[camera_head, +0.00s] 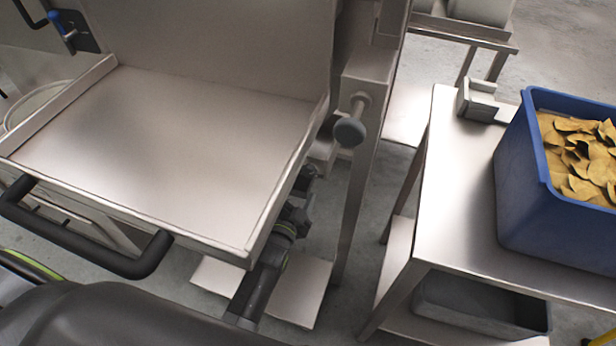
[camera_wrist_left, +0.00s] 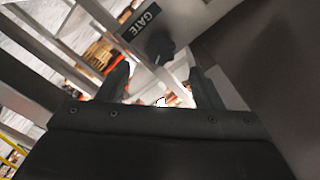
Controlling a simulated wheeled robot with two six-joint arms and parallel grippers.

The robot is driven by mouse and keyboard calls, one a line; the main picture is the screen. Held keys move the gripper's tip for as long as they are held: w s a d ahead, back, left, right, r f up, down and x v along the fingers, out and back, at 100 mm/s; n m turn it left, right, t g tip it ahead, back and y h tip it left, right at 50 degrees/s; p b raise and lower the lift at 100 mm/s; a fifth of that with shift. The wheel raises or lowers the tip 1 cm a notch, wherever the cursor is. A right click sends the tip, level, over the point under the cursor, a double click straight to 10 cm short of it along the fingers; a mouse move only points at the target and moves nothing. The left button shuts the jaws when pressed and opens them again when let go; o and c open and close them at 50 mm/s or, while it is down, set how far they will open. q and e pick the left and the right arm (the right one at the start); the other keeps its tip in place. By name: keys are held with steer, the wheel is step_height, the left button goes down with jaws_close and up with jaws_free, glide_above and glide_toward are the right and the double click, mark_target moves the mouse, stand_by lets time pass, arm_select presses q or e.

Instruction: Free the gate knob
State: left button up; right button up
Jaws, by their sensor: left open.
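The gate knob (camera_head: 349,132) is a round grey-blue knob on a short metal stem, on a steel post right of the tray in the head view. In the left wrist view the knob (camera_wrist_left: 160,48) looks dark and sits just below a black "GATE" label (camera_wrist_left: 139,20). My left gripper (camera_head: 304,182) is below and left of the knob, partly hidden by the tray edge. In the wrist view its two fingers (camera_wrist_left: 158,74) are spread, with the knob ahead between their tips and apart from them. Nothing is between the fingers. My right gripper does not show.
A steel tray (camera_head: 165,140) with a black handle (camera_head: 85,235) overhangs my left arm closely. At right a steel table (camera_head: 455,200) bears a blue crate (camera_head: 535,190) of yellow chips and a small grey device (camera_head: 480,103). A grey bin (camera_head: 480,305) is underneath.

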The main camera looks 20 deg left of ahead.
mark_target(309, 173)
arm_select(q)
steer(key=w+b, duration=0.1)
steer(key=w, duration=0.4)
steer(key=shift+d+f+b, duration=0.1)
steer(key=shift+b, duration=0.2)
steer(key=shift+w, duration=0.75)
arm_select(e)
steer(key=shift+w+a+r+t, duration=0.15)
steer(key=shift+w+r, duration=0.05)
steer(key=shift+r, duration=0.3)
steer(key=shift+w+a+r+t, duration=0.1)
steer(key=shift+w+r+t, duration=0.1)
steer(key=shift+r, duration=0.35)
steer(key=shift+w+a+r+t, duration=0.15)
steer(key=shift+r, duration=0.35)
arm_select(q)
steer(key=shift+c, duration=0.4)
steer(key=c, duration=0.9)
